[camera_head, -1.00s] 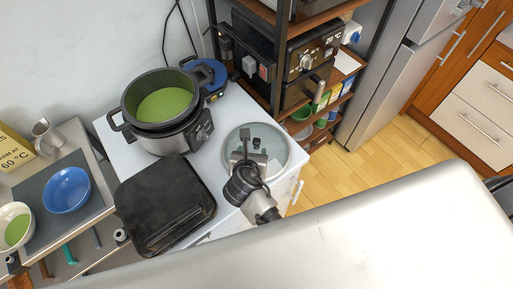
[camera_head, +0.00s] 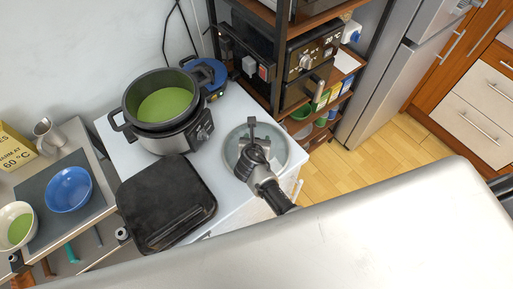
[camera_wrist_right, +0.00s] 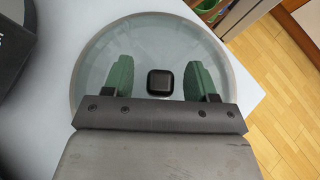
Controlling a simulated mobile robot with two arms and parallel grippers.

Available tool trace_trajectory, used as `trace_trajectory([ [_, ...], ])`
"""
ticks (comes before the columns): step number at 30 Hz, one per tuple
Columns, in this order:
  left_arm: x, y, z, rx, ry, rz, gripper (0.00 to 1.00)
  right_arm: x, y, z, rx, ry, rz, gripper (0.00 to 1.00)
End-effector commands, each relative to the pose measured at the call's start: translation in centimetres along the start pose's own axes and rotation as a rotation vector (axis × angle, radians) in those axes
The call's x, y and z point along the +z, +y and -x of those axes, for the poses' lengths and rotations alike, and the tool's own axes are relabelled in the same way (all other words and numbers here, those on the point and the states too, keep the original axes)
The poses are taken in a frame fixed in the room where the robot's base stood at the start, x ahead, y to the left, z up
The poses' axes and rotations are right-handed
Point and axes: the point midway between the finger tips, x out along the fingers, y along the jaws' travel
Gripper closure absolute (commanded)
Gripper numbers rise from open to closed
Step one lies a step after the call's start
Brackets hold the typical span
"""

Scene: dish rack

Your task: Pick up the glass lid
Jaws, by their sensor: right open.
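The glass lid (camera_head: 233,148) is a round clear disc with a thin rim. It lies on the white counter top to the right of the pot. My right gripper (camera_head: 252,124) is above the lid and covers part of it. In the right wrist view, the lid (camera_wrist_right: 140,40) has a black square knob (camera_wrist_right: 160,81) at its middle. The open green-padded fingers of my right gripper (camera_wrist_right: 158,78) stand on either side of the knob with gaps on both sides. I cannot tell how high the fingertips are above the glass. My left gripper is not in view.
A pot with green content (camera_head: 165,103) stands left of the lid. A black closed appliance (camera_head: 165,203) lies at the front left. A blue round thing (camera_head: 207,75) sits behind the pot. A shelf rack (camera_head: 275,95) stands close behind the lid.

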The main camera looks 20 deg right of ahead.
Motion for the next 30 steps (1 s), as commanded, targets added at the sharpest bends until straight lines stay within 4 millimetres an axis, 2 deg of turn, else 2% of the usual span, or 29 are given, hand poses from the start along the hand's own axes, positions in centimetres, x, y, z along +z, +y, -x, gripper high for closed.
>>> trace_trajectory([
  [2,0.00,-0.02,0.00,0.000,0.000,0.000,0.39,-0.03,-0.01,0.02,0.000,0.000,0.000,0.43],
  [13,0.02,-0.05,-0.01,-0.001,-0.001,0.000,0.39,-0.05,-0.02,0.04,0.000,0.001,0.000,0.99],
  [26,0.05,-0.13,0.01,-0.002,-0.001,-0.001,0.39,0.11,0.01,0.09,0.000,-0.002,0.000,1.00],
  [30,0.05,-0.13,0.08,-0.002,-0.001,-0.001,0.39,0.69,0.01,0.46,0.001,-0.003,-0.001,1.00],
])
